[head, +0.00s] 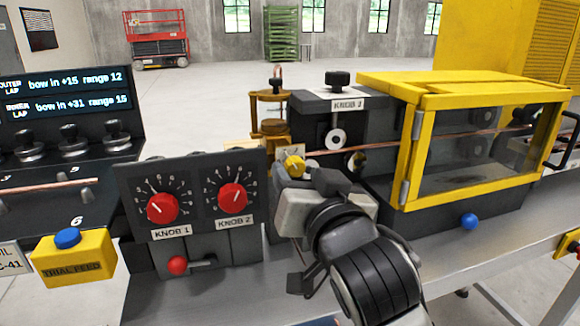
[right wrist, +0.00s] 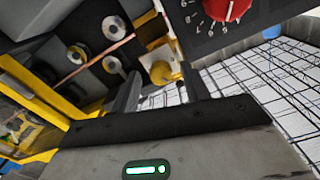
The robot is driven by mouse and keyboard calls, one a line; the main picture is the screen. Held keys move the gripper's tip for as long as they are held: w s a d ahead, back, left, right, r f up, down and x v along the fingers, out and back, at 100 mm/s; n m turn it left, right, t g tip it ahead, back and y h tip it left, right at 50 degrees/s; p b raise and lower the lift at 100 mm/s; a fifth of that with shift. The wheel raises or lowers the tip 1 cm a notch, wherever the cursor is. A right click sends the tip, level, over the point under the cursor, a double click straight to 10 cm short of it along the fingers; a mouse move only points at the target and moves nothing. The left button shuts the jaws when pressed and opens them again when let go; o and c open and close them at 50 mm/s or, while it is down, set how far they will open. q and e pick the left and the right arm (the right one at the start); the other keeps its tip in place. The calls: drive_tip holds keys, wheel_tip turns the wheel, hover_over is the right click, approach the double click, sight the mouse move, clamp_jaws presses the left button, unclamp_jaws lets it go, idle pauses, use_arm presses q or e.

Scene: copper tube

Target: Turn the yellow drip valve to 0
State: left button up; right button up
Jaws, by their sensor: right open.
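The yellow drip valve (head: 294,165) is a small yellow knob in front of the brass oiler stand, left of the yellow guarded box. In the right wrist view the yellow knob (right wrist: 163,72) sits just beyond the fingertips. My right gripper (head: 298,180) comes up from below, right at the valve, and its body hides what lies under the knob. The right wrist view shows the right gripper's two fingers (right wrist: 160,88) apart, with the knob in line with the gap. I cannot tell whether they touch it. The valve's scale is too small to read. My left gripper is not in view.
Left of the gripper stands a panel with red KNOB 1 (head: 162,208) and KNOB 2 (head: 232,198). A copper tube (head: 385,144) runs behind the gripper into the yellow guard box (head: 405,150). A yellow TRIAL FEED box (head: 74,259) is at lower left.

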drive_tip(key=shift+w+a, duration=0.1)
drive_tip(key=shift+w, duration=0.25)
drive_tip(key=shift+c, duration=0.3)
drive_tip(key=c, duration=0.9)
drive_tip(key=n, duration=0.5)
drive_tip(key=shift+n, duration=0.3)
drive_tip(key=n, duration=0.6)
drive_tip(key=shift+d+n, duration=0.2)
drive_tip(key=shift+n, duration=0.1)
